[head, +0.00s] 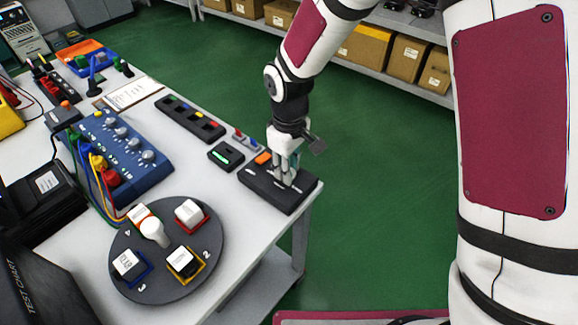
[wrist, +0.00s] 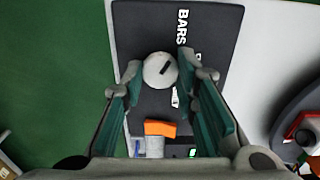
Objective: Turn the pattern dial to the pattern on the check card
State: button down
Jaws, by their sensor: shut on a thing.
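The pattern dial (wrist: 158,73) is a round pale knob with a short black mark, on a black box (wrist: 150,25) that also shows in the head view (head: 262,186). My gripper (wrist: 160,66) is shut on the dial, one finger on each side; in the head view my gripper (head: 286,176) reaches down onto the box. The label BARS is readable beside the dial; other labels are partly hidden by a finger. The dial's mark slants toward the upper right in the wrist view. A white sheet (head: 133,93) lies at the back; I cannot tell whether it is the check card.
An orange block (head: 263,158) is at the box's edge, near a small black unit with a green light (head: 226,155). A round turntable with numbered blocks (head: 205,252) and a blue panel with knobs (head: 125,150) share the table. The table edge is close to the box.

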jog(key=c, duration=1.2)
grip_release()
jog(key=shift+c, duration=0.2)
jog(key=shift+r, duration=0.1)
notch_tip(320, 180, up, 12)
jog(key=s+d+r+m+t+p, duration=0.15)
jog(key=s+d+r+m, duration=0.35)
jog(key=s+d+r, duration=0.6)
jog(key=s+d+r+m+t, duration=0.2)
jog(key=s+d+m, duration=0.3)
jog(key=s+d, duration=0.4)
jog(key=shift+s+d+r+m+t, duration=0.15)
jog(key=shift+s+r+m+t, duration=0.3)
jog(key=shift+s, duration=0.7)
